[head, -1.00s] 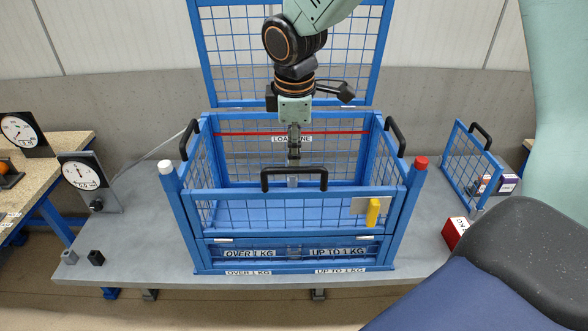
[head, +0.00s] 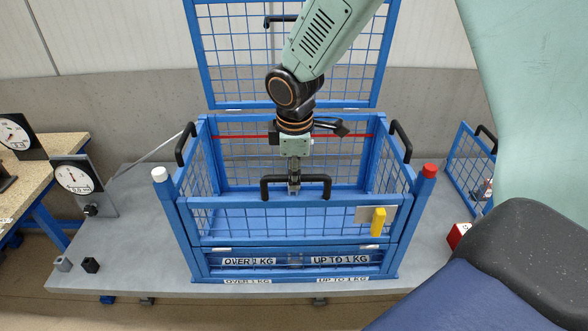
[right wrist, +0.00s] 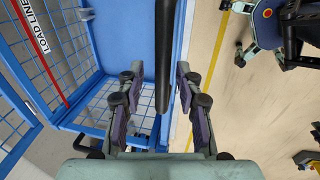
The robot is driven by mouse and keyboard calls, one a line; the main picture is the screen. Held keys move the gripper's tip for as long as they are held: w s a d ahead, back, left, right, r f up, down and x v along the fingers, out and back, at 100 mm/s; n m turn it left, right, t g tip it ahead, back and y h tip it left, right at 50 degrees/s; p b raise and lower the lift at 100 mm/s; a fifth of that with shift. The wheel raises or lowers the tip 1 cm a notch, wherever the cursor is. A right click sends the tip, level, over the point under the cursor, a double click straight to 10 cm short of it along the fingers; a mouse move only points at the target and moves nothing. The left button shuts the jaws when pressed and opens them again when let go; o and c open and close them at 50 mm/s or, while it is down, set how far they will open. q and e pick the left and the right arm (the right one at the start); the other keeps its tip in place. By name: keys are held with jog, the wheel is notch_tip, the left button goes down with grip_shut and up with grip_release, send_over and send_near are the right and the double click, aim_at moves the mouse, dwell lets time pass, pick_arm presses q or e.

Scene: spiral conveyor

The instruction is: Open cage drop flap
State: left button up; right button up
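The blue wire cage (head: 186,215) stands on the grey table. Its front drop flap (head: 225,221) is upright and closed, with a black handle (head: 318,180) on its top rail. My right gripper (head: 294,186) points down at the middle of this handle. In the right wrist view the gripper (right wrist: 159,88) is open. The black handle bar (right wrist: 164,40) runs between its fingers, with a gap visible on both sides. A yellow lever (head: 378,222) is on a plate at the flap's right end. My left gripper is not in view.
The cage lid (head: 230,60) stands upright behind. A white-capped post (head: 160,174) and a red-capped post (head: 429,171) flank the front. A dial gauge (head: 76,180) is at left. A red box (head: 458,234) and a small blue panel (head: 466,165) are at right.

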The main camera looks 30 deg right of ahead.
jog(key=shift+c, duration=0.8)
jog(key=shift+s+a+r, duration=0.2)
jog(key=shift+s+r, duration=0.1)
jog(key=shift+s, duration=0.1)
jog(key=c, duration=0.4)
jog(key=shift+w+d+f, duration=0.15)
jog(key=shift+w, duration=0.1)
grip_shut()
jog(key=shift+s, duration=0.1)
